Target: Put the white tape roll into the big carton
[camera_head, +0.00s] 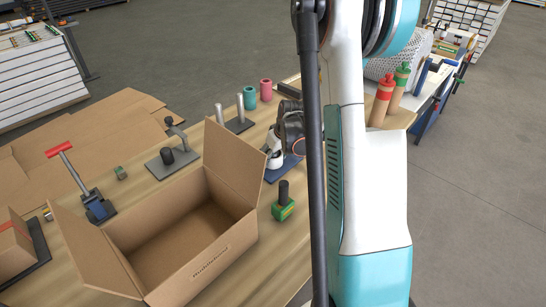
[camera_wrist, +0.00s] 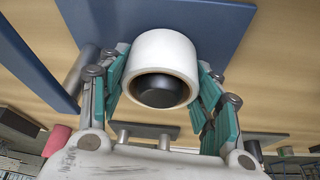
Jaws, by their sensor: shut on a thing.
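The white tape roll (camera_wrist: 163,53) sits between the green-padded fingers of my gripper (camera_wrist: 167,85) in the wrist view. The fingers are shut on its sides. A dark round piece shows in the roll's hole. In the head view the roll (camera_head: 273,158) is small and partly hidden by my gripper (camera_head: 277,147), over the blue base plate (camera_head: 284,168). I cannot tell whether it touches the plate. The big carton (camera_head: 222,262) stands open on the table to the left, flaps spread out, and its visible inside is empty.
A green block with a black post (camera_head: 284,210) stands right of the carton. A grey plate with a black cylinder (camera_head: 168,157), a red-handled tool (camera_head: 98,205) and teal and pink rolls (camera_head: 266,90) lie around it. My arm hides the table's right part.

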